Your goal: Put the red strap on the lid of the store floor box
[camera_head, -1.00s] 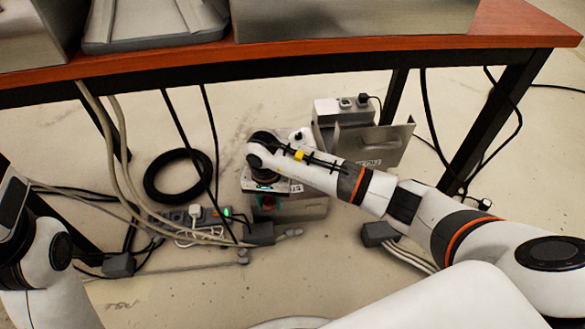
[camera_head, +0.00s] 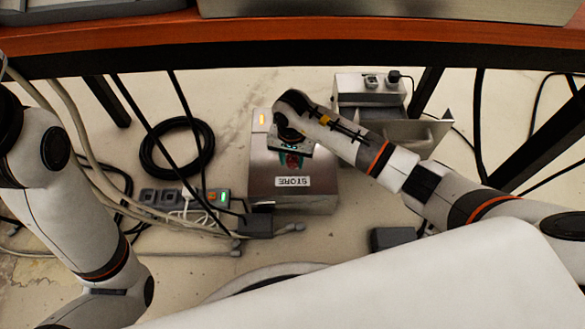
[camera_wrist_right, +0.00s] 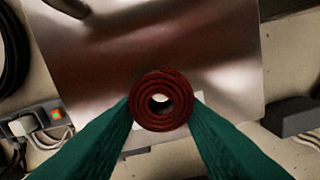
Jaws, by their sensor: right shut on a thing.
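The store floor box (camera_head: 316,184) is a shiny metal box on the floor under the table, with a white label reading STORE. Its flat metal lid (camera_wrist_right: 215,60) fills much of the right wrist view. My right gripper (camera_head: 291,160) is over the lid. Its green fingers are shut on the red strap (camera_wrist_right: 163,80), a dark red rolled coil with a small hole in its middle. I cannot tell whether the coil touches the lid. In the head view the strap is mostly hidden by my wrist. My left arm shows at the left, but its gripper is not visible.
A second metal box (camera_head: 365,92) with a raised flap stands behind and right. A power strip (camera_head: 180,200) with a lit switch, a black cable coil (camera_head: 177,148) and loose cables lie left. The table (camera_head: 300,32) edge and legs (camera_head: 545,140) frame the space.

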